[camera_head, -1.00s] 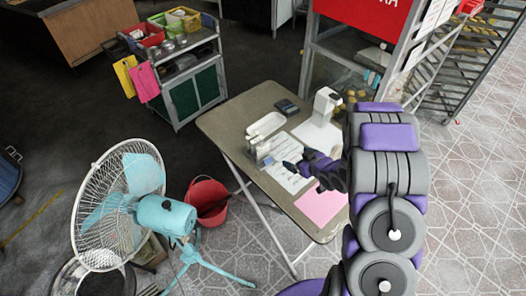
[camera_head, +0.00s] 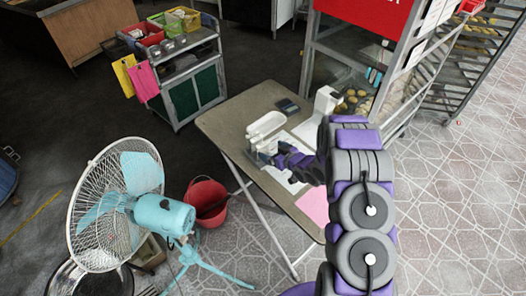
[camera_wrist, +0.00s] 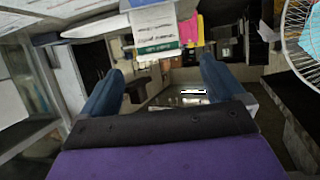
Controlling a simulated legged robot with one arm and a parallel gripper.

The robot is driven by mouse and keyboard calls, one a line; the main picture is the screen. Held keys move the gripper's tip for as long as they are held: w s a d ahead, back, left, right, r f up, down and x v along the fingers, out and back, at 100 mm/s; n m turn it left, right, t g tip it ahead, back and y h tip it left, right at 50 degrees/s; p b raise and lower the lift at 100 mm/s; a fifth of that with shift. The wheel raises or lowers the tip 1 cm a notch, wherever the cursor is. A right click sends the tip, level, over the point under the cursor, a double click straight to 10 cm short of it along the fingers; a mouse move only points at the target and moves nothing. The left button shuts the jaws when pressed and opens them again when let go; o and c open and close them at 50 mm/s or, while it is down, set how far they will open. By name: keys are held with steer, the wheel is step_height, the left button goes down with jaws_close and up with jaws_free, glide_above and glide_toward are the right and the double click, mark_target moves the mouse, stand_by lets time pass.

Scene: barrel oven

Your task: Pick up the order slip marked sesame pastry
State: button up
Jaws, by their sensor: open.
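My gripper (camera_head: 264,157) is over the left part of the folding table (camera_head: 222,125), close to a small pale holder (camera_head: 257,141). In the wrist view my gripper (camera_wrist: 161,68) has its two blue fingers spread wide, with nothing held between them. A white slip (camera_wrist: 154,30) with printed lines and a green band shows beyond the fingers, near the top of that view and apart from them. Its writing is too small to read, so I cannot tell whether it is marked sesame pastry. My arm partly hides the papers on the table.
A pink sheet (camera_head: 315,205) lies on the table's near right part. A white tray (camera_head: 266,123), a dark calculator-like object (camera_head: 287,106) and a white device (camera_head: 327,100) stand farther back. A fan (camera_head: 120,205) and red bucket (camera_head: 207,200) are left of the table.

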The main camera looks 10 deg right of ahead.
mark_target(265, 146)
steer(key=shift+b+x, duration=0.75)
steer(key=shift+x, duration=2.2)
steer(key=shift+d, duration=0.1)
steer(key=shift+c, duration=0.4)
